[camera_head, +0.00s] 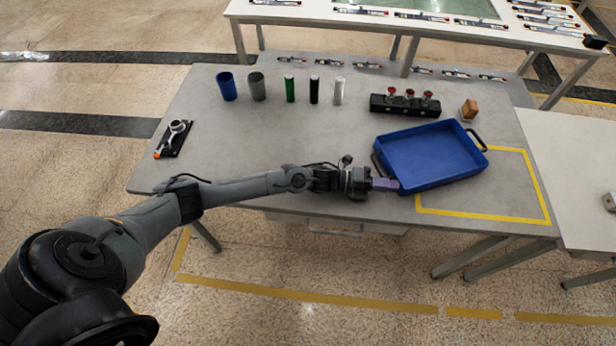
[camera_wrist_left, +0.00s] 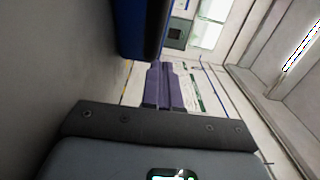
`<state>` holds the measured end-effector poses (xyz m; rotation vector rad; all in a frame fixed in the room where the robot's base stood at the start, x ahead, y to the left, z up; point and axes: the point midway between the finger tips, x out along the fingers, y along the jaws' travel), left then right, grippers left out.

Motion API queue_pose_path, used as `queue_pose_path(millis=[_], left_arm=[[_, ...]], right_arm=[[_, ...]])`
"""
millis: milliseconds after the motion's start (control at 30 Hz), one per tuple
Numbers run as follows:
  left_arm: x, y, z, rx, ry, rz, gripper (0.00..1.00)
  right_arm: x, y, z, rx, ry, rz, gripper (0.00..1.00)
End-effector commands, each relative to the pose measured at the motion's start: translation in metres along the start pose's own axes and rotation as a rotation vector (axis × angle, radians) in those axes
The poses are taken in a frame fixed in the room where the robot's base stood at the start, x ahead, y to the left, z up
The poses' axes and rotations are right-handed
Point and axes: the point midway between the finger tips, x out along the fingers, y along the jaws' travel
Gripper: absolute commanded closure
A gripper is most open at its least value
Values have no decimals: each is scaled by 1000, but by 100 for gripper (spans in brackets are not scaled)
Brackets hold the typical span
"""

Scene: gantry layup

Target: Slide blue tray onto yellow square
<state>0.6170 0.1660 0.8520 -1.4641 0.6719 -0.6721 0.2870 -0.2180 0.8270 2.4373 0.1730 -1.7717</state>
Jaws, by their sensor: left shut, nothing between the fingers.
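The blue tray (camera_head: 432,156) is a shallow open box with dark handles at its left and right ends. It is empty and lies slightly turned on the grey table, covering the left part of the yellow square (camera_head: 535,178), a taped outline. My left gripper (camera_head: 385,184) is at the tray's front-left corner with its purple fingers shut and nothing between them. I cannot tell for sure whether they touch the tray wall. In the left wrist view, the closed fingers (camera_wrist_left: 165,84) point toward the tray's blue side (camera_wrist_left: 134,28). My right gripper is not in view.
The grey table (camera_head: 230,160) holds a blue cup (camera_head: 227,86), a grey cup (camera_head: 257,87), several cylinders, a black block with red-topped pieces (camera_head: 405,105), a wooden block (camera_head: 469,109) and a tool on a black plate (camera_head: 174,138). The yellow square's right part is clear.

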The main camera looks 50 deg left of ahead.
Motion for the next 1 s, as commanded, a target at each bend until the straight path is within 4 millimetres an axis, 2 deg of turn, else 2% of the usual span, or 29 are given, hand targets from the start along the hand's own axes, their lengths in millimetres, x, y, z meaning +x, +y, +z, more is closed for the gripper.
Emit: queue_pose_path(millis=[433,667,900,1000], left_arm=[[-7,-2,-1,0,2,0,100],[-6,-45,0,3,3,-1,100],[-6,-104,0,3,3,-2,100],[21,-101,-2,-2,5,-5,100]], right_arm=[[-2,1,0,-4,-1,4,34],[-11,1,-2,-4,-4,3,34],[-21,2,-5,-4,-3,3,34],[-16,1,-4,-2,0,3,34]])
